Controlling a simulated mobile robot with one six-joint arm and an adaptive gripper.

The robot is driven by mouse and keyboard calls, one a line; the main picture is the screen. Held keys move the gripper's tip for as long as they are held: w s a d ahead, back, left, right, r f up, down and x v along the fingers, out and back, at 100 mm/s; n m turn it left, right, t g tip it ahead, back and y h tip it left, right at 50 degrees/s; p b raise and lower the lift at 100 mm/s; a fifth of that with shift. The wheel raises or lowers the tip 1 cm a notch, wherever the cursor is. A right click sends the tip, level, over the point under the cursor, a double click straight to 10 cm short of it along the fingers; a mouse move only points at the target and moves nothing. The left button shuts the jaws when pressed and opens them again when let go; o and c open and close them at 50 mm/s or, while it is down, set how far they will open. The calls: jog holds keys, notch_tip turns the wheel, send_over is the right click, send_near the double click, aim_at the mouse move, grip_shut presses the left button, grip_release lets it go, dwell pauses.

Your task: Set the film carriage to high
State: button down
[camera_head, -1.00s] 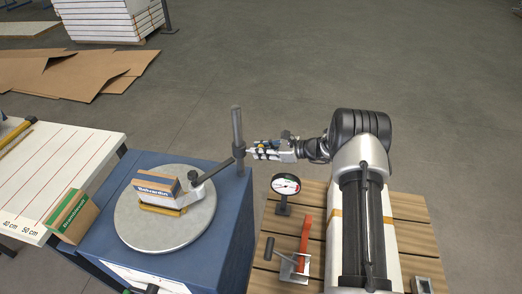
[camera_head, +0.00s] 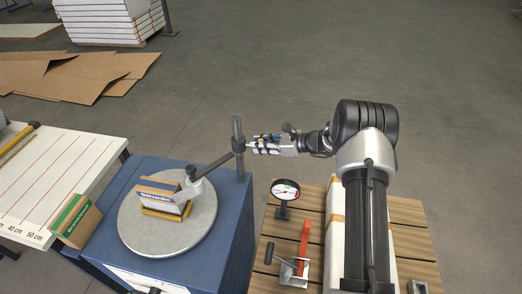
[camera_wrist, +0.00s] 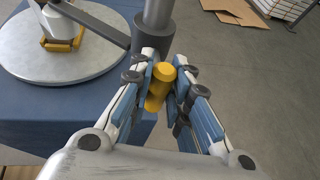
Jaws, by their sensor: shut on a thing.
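The film carriage (camera_head: 239,147) is a dark collar on an upright grey post (camera_head: 239,128) at the far right corner of the blue machine. A dark arm reaches left from it to a pale cylindrical head (camera_head: 193,183) beside the turntable's box. The collar also shows in the wrist view (camera_wrist: 152,38). My gripper (camera_head: 258,145) is at the carriage's right side. In the wrist view its fingers (camera_wrist: 161,82) are shut on a yellow knob (camera_wrist: 160,88) next to the collar. The carriage sits in the upper half of the post.
A round grey turntable (camera_head: 135,232) carries a printed box (camera_head: 158,193) on a yellow base. Another box (camera_head: 76,221) stands at the edge of the ruled white table (camera_head: 50,180). A dial gauge (camera_head: 285,190) and red-handled clamp (camera_head: 303,240) are on the wooden slats.

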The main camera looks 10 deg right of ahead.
jog(key=shift+w+r, duration=0.2)
jog(key=shift+r, duration=0.6)
jog(key=c, duration=1.7)
grip_release()
jog(key=shift+s+r, duration=0.1)
jog(key=shift+o, duration=1.1)
jog(key=shift+f, duration=0.2)
jog(key=shift+s+d, duration=0.1)
jog(key=shift+s, duration=0.05)
jog(key=v, duration=1.2)
jog(key=shift+f, duration=0.1)
